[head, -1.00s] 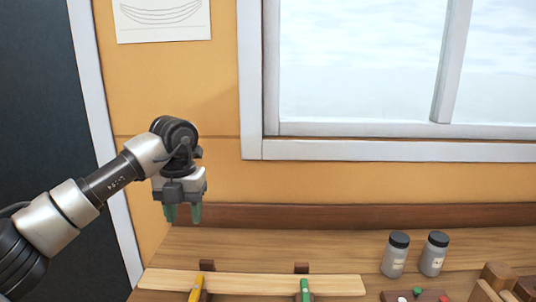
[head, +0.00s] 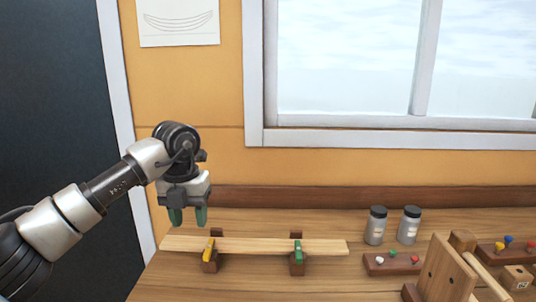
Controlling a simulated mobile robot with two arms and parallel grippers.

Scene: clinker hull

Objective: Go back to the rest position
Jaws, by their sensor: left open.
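My left gripper (head: 188,217) hangs with its green-tipped fingers pointing down, above the left end of a long pale plank (head: 265,246). It is open and nothing shows between its fingers. The plank lies across two dark wooden supports on the workbench (head: 210,287). A yellow piece (head: 209,249) sits at the left support and a green piece (head: 298,250) at the right one. My right gripper is not in view.
Two grey jars with black lids, a left one (head: 376,226) and a right one (head: 409,226), stand behind a dark block with coloured pegs (head: 390,264). A wooden upright board (head: 446,272) stands at the front right. A window (head: 400,60) is in the back wall.

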